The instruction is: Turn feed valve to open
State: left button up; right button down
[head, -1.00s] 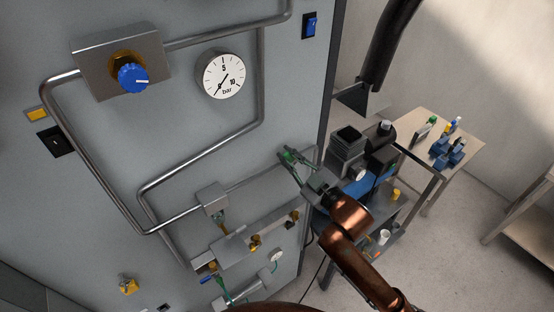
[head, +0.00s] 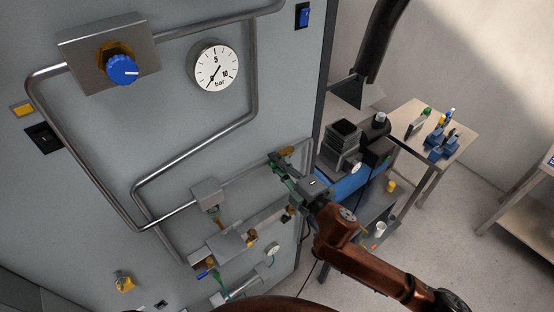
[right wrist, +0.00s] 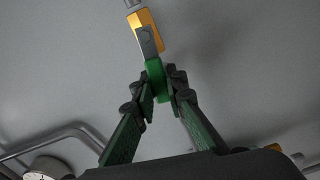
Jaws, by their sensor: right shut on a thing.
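A brass-coloured valve (right wrist: 145,28) with a green lever (right wrist: 156,80) shows in the right wrist view, on a pipe along the grey panel. The fingers of my right gripper (right wrist: 158,88) are shut on the green lever from both sides. In the head view the right gripper (head: 279,164) is at the panel's right side, and the brass valve (head: 287,151) shows just above its fingertips. The lever is mostly hidden there by the fingers. My left gripper is not in view.
A blue knob (head: 122,70) and a round bar gauge (head: 216,67) are on the panel (head: 90,160) at upper left. Pipes and more small valves lie left of and below the right gripper. A cart with machines and a table (head: 407,116) stand to the right.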

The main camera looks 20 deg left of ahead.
jog(key=shift+f+n, duration=0.4)
jog(key=shift+n, duration=0.4)
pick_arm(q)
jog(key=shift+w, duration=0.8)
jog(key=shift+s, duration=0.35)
pick_arm(e)
jog(key=shift+f, duration=0.1)
jog(key=c, duration=1.9)
grip_release()
jog(key=shift+c, duration=0.2)
jog(key=v, duration=1.2)
